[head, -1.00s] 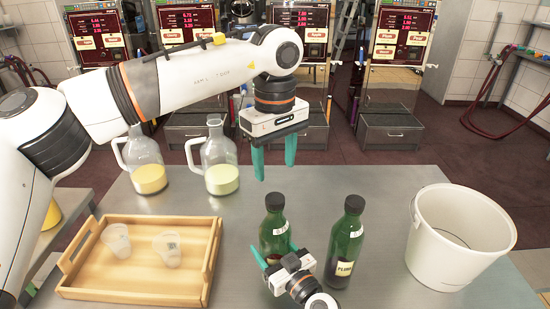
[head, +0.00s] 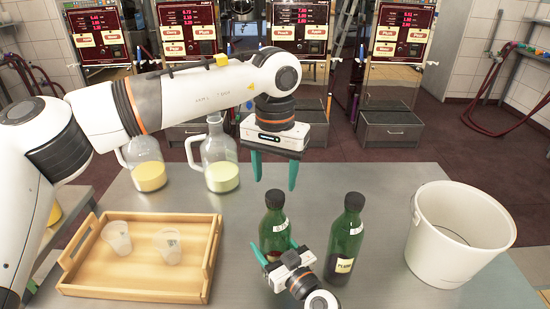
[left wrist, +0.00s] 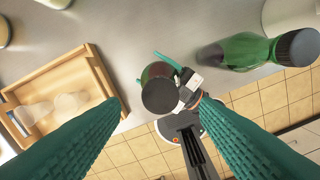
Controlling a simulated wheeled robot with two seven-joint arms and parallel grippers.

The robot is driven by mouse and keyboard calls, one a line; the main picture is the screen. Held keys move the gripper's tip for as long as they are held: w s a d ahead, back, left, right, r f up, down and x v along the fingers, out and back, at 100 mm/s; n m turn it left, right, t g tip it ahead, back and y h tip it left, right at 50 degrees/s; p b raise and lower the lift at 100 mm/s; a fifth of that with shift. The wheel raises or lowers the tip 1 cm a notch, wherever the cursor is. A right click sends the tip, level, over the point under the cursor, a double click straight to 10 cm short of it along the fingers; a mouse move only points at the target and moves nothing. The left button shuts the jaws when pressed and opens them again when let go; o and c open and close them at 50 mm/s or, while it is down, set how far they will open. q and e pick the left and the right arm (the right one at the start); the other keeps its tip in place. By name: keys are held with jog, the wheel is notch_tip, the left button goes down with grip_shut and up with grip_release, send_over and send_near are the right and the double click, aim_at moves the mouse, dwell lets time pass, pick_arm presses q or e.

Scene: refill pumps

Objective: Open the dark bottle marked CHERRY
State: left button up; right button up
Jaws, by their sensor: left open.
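A dark green bottle with a black cap (head: 275,199) stands upright at the table's front middle. Its front label is hidden by my right gripper, so I cannot read its name. My left gripper (head: 275,184) points down, open and empty, just above this cap; in the left wrist view the cap (left wrist: 161,96) lies between its fingers. My right gripper (head: 277,250) reaches from the front with its fingers on either side of this bottle's body, apparently closed on it. A second dark bottle (head: 346,240), labelled PLUM, stands capped to the right.
A wooden tray (head: 135,292) with two clear cups stands at left. Two glass jugs (head: 222,178) (head: 148,177) with yellowish liquid stand behind. A white bucket (head: 425,250) is at right. Pump machines line the back.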

aim_at(275, 195)
pick_arm(q)
jog(key=shift+f, duration=2.2)
jog(key=shift+c, duration=0.3)
jog(key=c, duration=1)
